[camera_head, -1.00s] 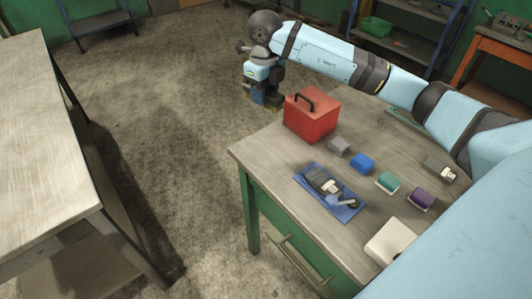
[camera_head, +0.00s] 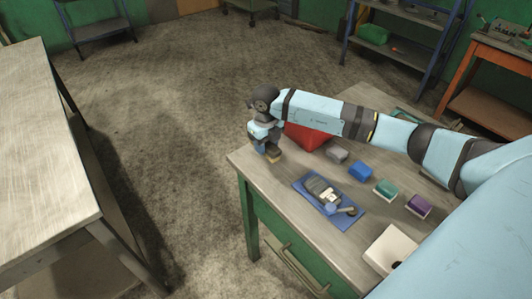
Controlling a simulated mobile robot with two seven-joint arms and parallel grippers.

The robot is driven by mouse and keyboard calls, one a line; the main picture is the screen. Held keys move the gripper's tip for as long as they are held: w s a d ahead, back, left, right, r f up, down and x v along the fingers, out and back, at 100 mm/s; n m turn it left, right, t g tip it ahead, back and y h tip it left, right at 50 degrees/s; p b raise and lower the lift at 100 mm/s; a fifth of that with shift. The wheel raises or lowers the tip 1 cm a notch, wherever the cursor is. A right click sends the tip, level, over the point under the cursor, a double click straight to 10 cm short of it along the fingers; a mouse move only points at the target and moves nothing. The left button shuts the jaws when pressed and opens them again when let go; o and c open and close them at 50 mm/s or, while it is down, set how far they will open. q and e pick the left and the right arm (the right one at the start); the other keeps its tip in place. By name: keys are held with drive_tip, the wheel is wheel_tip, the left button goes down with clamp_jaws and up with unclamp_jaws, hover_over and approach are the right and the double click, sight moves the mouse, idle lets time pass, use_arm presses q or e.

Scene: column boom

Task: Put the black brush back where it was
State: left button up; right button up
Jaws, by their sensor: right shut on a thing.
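My right gripper (camera_head: 268,146) is over the far left corner of the workbench (camera_head: 247,165), just left of a red toolbox. It is shut on a small brush (camera_head: 274,156). Only the tan underside of the brush shows clearly; the jaws hide most of its body, so I cannot make out its colour. I cannot tell whether the brush touches the bench top. My left gripper is not in view.
The red toolbox (camera_head: 307,138) is partly behind my right arm. A grey block (camera_head: 337,155), a blue block (camera_head: 360,172), a teal block (camera_head: 385,188) and a purple block (camera_head: 418,205) stand in a row. A blue mat (camera_head: 348,219) holds tools. A white box (camera_head: 388,248) is nearer.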

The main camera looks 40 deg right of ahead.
drive_tip(key=shift+f, duration=2.1)
drive_tip(key=shift+f, duration=0.15)
drive_tip(key=o, duration=0.9)
wheel_tip(320, 180, up, 12)
drive_tip(key=shift+r+b, duration=0.2)
drive_tip(key=shift+b, duration=0.2)
